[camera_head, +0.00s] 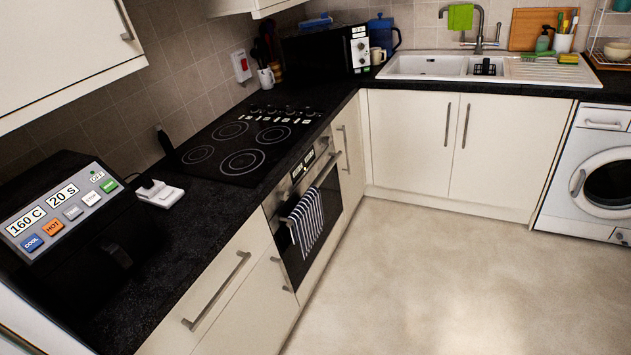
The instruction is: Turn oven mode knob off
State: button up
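The built-in oven (312,215) sits under the hob in the left run of cupboards, seen at a slant. Its steel control panel (304,170) runs along the top, just below the worktop. Small knobs and a dark display show on the panel, but they are too small to tell which is the mode knob or how it is turned. A striped towel (306,220) hangs over the oven door handle. My gripper is not in view.
The black hob (250,140) lies above the oven. An air fryer (75,240) stands at the near left of the dark worktop. A microwave (330,50) and sink (430,66) are at the back, and a washing machine (590,175) at right. The floor (430,280) is clear.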

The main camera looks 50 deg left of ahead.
aim_at(283, 195)
jog(key=u, duration=0.5)
jog(key=i, duration=1.3)
jog(key=u, duration=0.75)
